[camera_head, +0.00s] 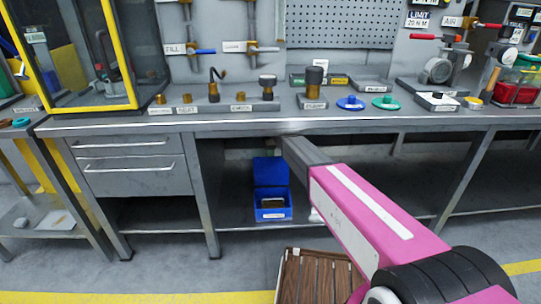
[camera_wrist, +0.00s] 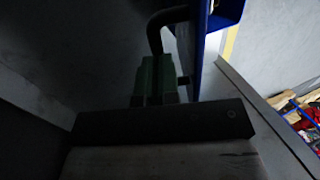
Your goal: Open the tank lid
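I cannot make out for certain which thing is the tank lid. On the workbench (camera_head: 225,124) a brass cylinder with a dark grey top (camera_head: 313,83) stands upright, with a blue disc (camera_head: 350,103) and a green disc (camera_head: 385,103) to its right. My pink arm reaches in from the lower right, and its grey end overlaps the bench's front edge in the head view; the fingertips do not show there. The wrist view is very dark. My gripper (camera_wrist: 155,78) seems to show there as greenish blocks beyond a dark bar; its opening and any contact are unclear.
A blue box (camera_head: 272,175) with its lid raised stands under the bench. A drawer unit (camera_head: 125,160) is at left, below a yellow-framed cabinet (camera_head: 80,105). A wooden crate (camera_head: 303,275) is on the floor. A blue panel (camera_wrist: 192,55) and a bent dark pipe (camera_wrist: 160,25) show in the wrist view.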

